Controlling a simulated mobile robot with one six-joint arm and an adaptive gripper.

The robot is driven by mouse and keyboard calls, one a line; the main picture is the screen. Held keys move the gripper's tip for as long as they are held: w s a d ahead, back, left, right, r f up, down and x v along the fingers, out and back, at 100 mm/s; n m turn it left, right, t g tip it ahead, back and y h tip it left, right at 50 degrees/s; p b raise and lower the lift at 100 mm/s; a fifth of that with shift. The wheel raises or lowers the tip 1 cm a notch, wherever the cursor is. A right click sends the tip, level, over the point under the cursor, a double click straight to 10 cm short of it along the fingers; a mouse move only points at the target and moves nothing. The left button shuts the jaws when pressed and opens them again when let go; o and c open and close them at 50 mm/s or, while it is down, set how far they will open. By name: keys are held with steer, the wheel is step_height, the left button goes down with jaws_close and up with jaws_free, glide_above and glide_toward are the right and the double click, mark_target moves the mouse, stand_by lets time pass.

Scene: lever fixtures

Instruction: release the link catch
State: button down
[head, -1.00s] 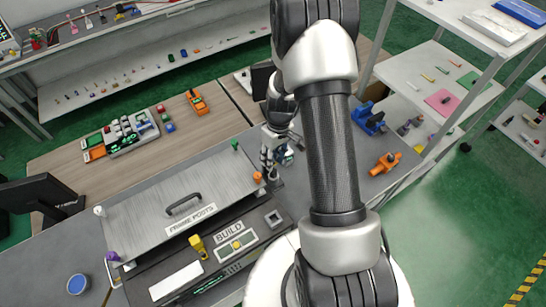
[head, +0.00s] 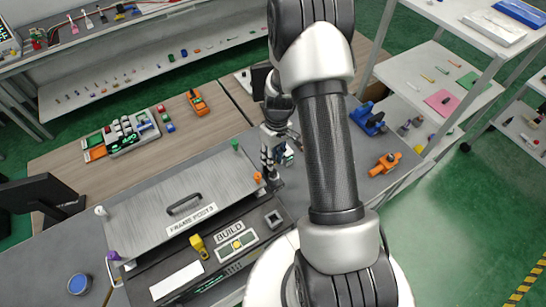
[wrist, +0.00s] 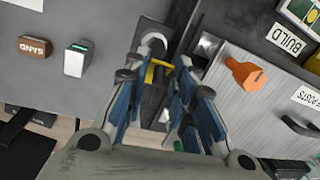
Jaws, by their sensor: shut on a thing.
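In the wrist view, the link catch seems to be the dark plate with a pale round pivot (wrist: 154,42) and a yellow bar (wrist: 160,64). My gripper (wrist: 166,76) has its blue-padded fingers on either side of the yellow bar and looks shut on it. The fingers hide part of the bar and plate. In the head view my gripper (head: 270,172) points down just beside the orange post at the corner of the frame-posts plate; the catch itself is mostly hidden there by my gripper and arm.
The orange post (wrist: 245,73) stands close to my fingers. The frame-posts plate (head: 150,195) with its handle lies left of my gripper. A box marked SAND (wrist: 33,47) and a white switch (wrist: 76,60) sit nearby. A blue fixture (head: 368,120) and orange fixture (head: 385,163) stand to the right.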

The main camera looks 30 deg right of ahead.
steer(key=shift+w+r+g+p, duration=0.2)
steer(key=shift+w+g+p, duration=0.15)
steer(key=shift+w+g, duration=0.4)
steer(key=shift+w+g+b, duration=0.45)
steer(key=shift+g+b, duration=0.15)
steer(key=shift+g, duration=0.35)
steer(key=w+g+b, duration=0.1)
steer(key=g+b, duration=0.1)
steer(key=b, duration=0.1)
steer(key=w+g+b, duration=0.1)
steer(key=g+b, duration=0.1)
steer(key=b, duration=0.2)
steer(key=shift+w+f+m+g, duration=0.1)
steer(key=shift+w+m+g, duration=0.2)
steer(key=c, duration=1.7)
jaws_free()
steer(key=shift+o, duration=0.2)
